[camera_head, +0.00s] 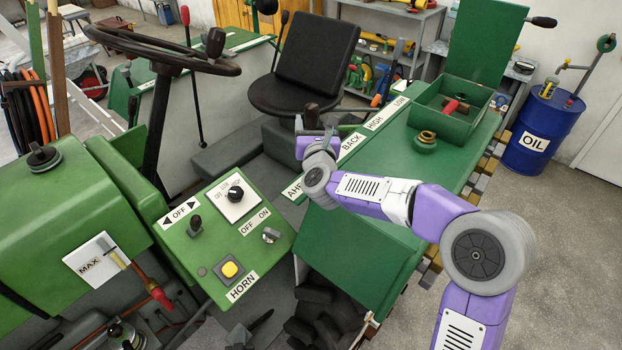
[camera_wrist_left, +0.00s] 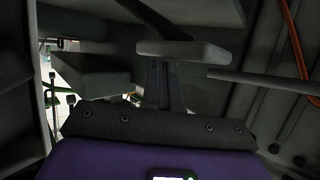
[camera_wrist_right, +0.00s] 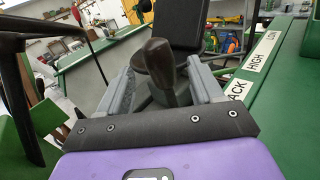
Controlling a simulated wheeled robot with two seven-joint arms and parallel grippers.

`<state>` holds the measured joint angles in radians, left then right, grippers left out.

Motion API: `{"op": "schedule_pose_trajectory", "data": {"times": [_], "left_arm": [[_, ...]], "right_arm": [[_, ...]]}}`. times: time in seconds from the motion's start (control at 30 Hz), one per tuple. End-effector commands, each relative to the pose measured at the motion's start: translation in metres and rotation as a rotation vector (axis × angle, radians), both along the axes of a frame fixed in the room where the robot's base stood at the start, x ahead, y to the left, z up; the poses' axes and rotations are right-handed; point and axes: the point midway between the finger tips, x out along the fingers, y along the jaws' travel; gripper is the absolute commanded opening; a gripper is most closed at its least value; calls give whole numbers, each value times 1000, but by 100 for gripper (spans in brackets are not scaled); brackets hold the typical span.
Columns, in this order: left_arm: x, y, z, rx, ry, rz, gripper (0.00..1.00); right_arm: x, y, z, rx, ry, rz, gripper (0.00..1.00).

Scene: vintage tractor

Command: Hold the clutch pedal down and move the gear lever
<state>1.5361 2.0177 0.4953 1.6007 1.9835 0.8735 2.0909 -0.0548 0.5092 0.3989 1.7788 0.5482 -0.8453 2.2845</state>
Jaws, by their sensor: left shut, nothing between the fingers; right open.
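The gear lever's dark knob (camera_head: 311,113) stands beside the green panel with the AHEAD, BACK, HIGH and LOW labels. My right gripper (camera_head: 306,135) is open at the lever. In the right wrist view the knob (camera_wrist_right: 158,60) rises between the two spread fingers, with a gap on either side. In the left wrist view my left gripper (camera_wrist_left: 162,65) is shut and empty. Its fingertips reach a pale grey pad (camera_wrist_left: 200,51), which looks like the clutch pedal. I cannot tell whether they touch it or how far it is pressed. The head view does not clearly show the left gripper.
A steering wheel (camera_head: 160,48) and a green control box (camera_head: 225,225) with switches and a yellow horn button stand left of the lever. A black seat (camera_head: 308,65) is behind it. In the left wrist view, dark panels and a thin bar (camera_wrist_left: 262,82) crowd the footwell.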

Motion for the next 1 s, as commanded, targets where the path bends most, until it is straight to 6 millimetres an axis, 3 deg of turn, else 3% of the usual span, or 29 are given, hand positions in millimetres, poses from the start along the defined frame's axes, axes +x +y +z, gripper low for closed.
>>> {"op": "schedule_pose_trajectory", "data": {"times": [0.2,0.4,0.63,0.93,1.0], "left_arm": [[0,0,-1,0,3,-1,0],[0,0,-1,0,3,-1,0],[0,0,-1,0,3,-1,0],[0,0,-1,0,2,-1,0],[0,0,-1,0,2,-1,0]], "right_arm": [[37,1,-1,0,0,1,66],[60,1,-1,-1,1,0,66],[72,1,-1,-2,0,1,66],[73,1,-1,-3,1,2,66],[73,1,-1,-3,1,2,55]]}}
